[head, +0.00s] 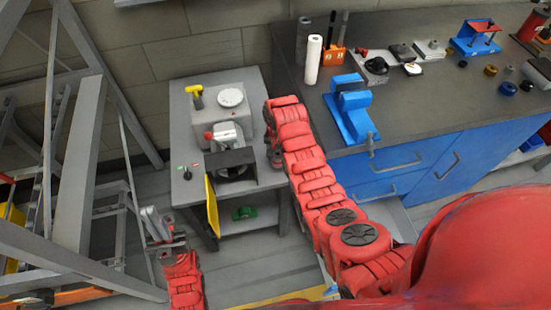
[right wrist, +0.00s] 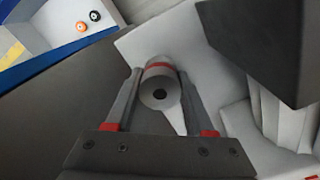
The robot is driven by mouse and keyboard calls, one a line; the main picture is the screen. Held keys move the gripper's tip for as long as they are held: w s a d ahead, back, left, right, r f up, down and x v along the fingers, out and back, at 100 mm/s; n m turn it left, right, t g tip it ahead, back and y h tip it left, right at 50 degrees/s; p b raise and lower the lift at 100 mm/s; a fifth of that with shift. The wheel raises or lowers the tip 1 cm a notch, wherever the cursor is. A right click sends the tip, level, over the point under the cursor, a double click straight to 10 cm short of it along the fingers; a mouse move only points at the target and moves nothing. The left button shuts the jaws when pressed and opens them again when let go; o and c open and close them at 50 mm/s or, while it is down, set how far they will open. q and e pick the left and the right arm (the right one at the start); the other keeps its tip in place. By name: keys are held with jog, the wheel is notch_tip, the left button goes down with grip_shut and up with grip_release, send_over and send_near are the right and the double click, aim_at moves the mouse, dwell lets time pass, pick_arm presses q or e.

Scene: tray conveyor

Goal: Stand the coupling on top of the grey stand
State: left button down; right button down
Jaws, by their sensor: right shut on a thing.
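The coupling (right wrist: 161,92) is a short grey cylinder with a red band and a dark hole in the end facing the camera. My right gripper (right wrist: 161,78) is shut on it, one finger on each side. A pale grey surface (right wrist: 200,45) lies behind it; I cannot tell whether they touch. In the head view my right arm reaches to the grey bench, but its gripper and the coupling are hard to make out there. A grey block (head: 243,120) stands on that bench; I cannot tell if it is the grey stand. My left gripper (head: 158,228) is left of the bench, its fingers unclear.
The bench (head: 184,130) also holds a yellow-handled tool (head: 195,92) and a white disc (head: 230,97). A yellow panel (head: 212,205) hangs at its front. A dark worktop (head: 430,85) with several items and a blue fixture (head: 350,108) stands right. Metal framing (head: 85,160) crowds the left.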

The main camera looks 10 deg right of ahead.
aim_at(276, 159)
jog(key=shift+w+a+f, duration=0.1)
jog(key=shift+w, duration=0.9)
jog(key=shift+f, duration=1.8)
jog(key=shift+f, duration=0.1)
jog(key=shift+c, duration=1.3)
grip_release()
